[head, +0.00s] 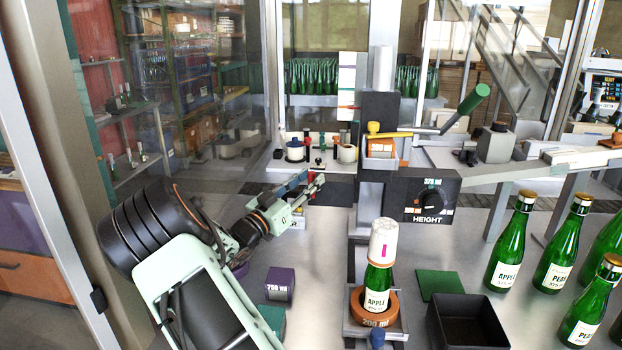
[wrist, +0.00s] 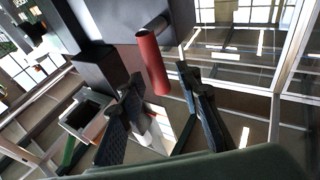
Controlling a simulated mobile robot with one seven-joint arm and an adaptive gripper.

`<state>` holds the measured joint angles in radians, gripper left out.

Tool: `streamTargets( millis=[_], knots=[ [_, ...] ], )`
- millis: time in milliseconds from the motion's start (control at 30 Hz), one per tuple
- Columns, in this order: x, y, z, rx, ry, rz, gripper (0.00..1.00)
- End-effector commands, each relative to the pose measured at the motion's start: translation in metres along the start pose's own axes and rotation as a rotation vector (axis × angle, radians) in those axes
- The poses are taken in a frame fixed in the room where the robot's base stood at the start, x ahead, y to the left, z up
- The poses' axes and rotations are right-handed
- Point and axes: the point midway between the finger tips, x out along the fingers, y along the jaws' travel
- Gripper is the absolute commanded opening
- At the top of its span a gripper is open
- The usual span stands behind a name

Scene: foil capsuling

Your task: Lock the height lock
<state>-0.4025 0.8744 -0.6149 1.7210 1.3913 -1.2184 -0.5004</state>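The capsuling machine's dark head (head: 376,190) carries a black height dial (head: 432,199) marked HEIGHT, with a 375 ml label at its top. In the wrist view, a red cylindrical handle (wrist: 153,64) hangs from a dark shaft on the machine; I take it for the height lock. My gripper (head: 318,184) is just left of the machine head. In the wrist view my gripper (wrist: 160,80) is open, its two black fingers apart. The red handle's lower end lies between or just beyond the fingertips; contact cannot be told. The handle is not clear in the head view.
A green APPLE bottle (head: 377,278) with a white sleeve stands in an orange 200 ml ring (head: 374,309) below the head. A purple 200 ml block (head: 280,285), a green mat (head: 440,285) and a black bin (head: 467,322) are nearby. Several bottles (head: 508,245) stand right.

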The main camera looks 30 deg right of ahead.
Motion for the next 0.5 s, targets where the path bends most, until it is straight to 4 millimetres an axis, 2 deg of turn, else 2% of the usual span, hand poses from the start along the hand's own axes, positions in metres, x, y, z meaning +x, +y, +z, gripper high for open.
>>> streamTargets(
  millis=[300, 500],
  knots=[
    [-0.068, -0.001, 0.0, 0.0, 0.0, -0.004, 0.32],
    [-0.097, -0.001, 0.0, 0.0, 0.0, -0.002, 0.32]
  ],
)
